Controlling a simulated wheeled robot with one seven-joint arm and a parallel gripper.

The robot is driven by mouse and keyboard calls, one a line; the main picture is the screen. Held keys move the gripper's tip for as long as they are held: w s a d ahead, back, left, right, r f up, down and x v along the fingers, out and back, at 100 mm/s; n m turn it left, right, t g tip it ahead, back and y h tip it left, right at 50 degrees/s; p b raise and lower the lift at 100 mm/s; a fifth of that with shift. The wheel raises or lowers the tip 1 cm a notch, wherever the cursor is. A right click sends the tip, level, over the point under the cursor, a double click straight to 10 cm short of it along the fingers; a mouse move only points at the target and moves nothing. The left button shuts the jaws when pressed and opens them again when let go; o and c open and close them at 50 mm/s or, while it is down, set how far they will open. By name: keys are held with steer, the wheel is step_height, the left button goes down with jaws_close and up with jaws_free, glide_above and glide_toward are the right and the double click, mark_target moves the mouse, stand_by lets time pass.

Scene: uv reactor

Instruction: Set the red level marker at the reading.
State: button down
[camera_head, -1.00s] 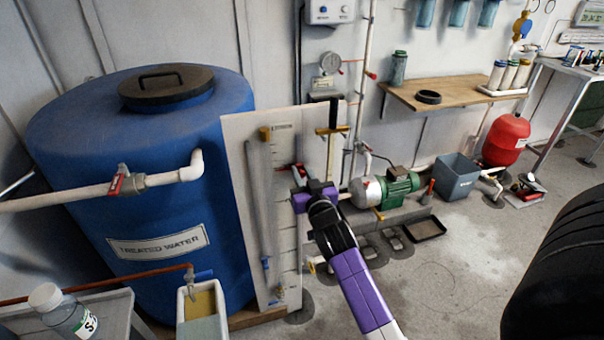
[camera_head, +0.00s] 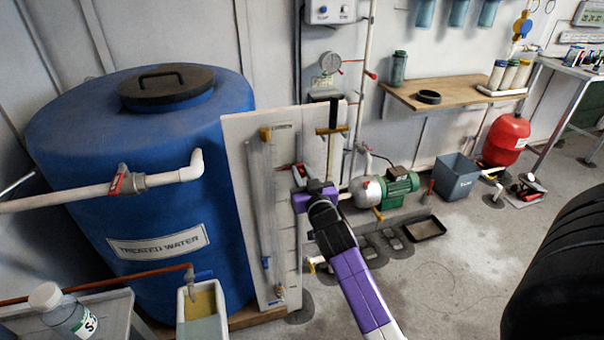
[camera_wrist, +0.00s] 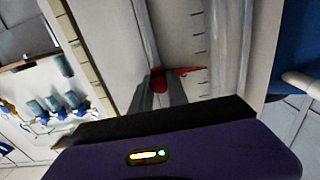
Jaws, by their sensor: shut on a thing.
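The red level marker (camera_head: 284,168) sits on the pale gauge board (camera_head: 288,235) at the right side of the blue tank. In the wrist view the red marker (camera_wrist: 160,82) lies between my fingers, its pointer reaching toward the black scale ticks (camera_wrist: 200,50). My gripper (camera_head: 300,172) is shut on the marker and hides part of it in the head view. The clear sight tube (camera_head: 262,200) stands left of the scale on the board. The liquid level in the tube is too small to tell.
The blue treated water tank (camera_head: 140,200) stands directly left of the board. A wooden shelf (camera_head: 455,92) is on the wall behind.

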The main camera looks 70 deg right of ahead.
step_height(320, 180, down, 13)
steer(key=b, duration=1.1)
steer(key=shift+r+b, duration=0.2)
steer(key=shift+b, duration=0.2)
steer(key=c, duration=1.3)
jaws_free()
steer(key=b+v, duration=0.1)
steer(key=v, duration=0.6)
steer(key=shift+s+a, duration=0.25)
steer(key=shift+s, duration=0.05)
